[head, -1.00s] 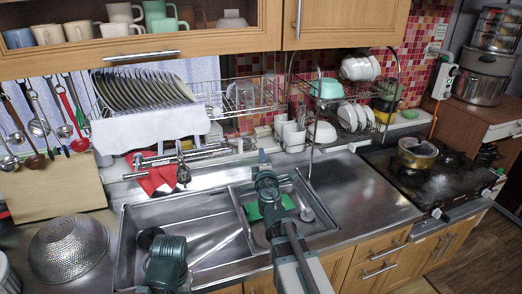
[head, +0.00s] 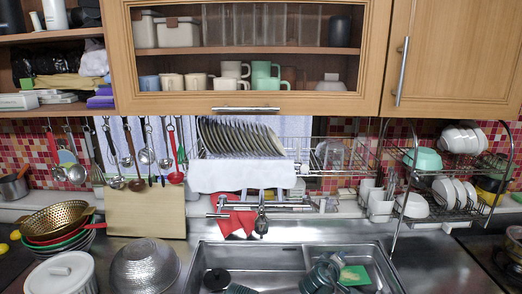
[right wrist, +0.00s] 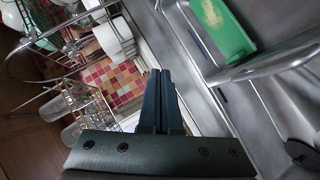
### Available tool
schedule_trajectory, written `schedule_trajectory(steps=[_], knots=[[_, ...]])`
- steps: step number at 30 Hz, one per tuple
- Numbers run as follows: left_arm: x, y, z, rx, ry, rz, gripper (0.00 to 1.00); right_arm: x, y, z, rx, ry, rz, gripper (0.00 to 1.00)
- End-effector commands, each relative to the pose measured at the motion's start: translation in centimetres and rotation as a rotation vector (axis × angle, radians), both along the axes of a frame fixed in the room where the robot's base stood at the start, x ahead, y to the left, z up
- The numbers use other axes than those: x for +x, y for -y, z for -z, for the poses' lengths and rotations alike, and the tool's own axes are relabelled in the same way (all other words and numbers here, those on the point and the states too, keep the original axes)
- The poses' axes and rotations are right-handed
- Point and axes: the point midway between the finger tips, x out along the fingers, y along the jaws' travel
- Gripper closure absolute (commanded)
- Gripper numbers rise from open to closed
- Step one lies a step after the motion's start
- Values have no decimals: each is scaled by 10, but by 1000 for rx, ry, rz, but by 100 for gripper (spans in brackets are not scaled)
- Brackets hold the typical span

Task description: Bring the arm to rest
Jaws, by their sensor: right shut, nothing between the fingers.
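My right gripper shows in the right wrist view (right wrist: 160,75), its two dark fingers together and nothing between them. Several utensils hang on the rail at the left, including a red one (head: 173,155) and a ladle (head: 146,157). My right gripper is well away from them.
The steel sink (head: 300,248) is below. A faucet (head: 262,205), a wire rack of plates (head: 235,137) and a dish rack (head: 445,208) stand behind it. A steel colander (head: 145,265) and a cutting board (head: 146,212) are at the left. Wooden cabinets hang above.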

Motion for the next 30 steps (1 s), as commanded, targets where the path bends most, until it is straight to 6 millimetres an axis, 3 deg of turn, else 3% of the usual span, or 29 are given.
schedule_trajectory(steps=[3,6,10,15,21,30], knots=[[0,0,0,0,0,0,50,-48,-47,57,237,-206,104,100],[0,0,0,0,0,0,50,-91,-89,93,388,-396,159,100],[0,0,0,0,0,0,50,-144,-137,120,519,-623,192,100],[0,0,0,0,0,0,50,-194,-178,131,607,-832,200,100],[0,0,0,0,0,0,50,-214,-193,133,636,-919,199,100],[0,0,0,0,0,0,50,-214,-193,133,636,-919,200,100]])
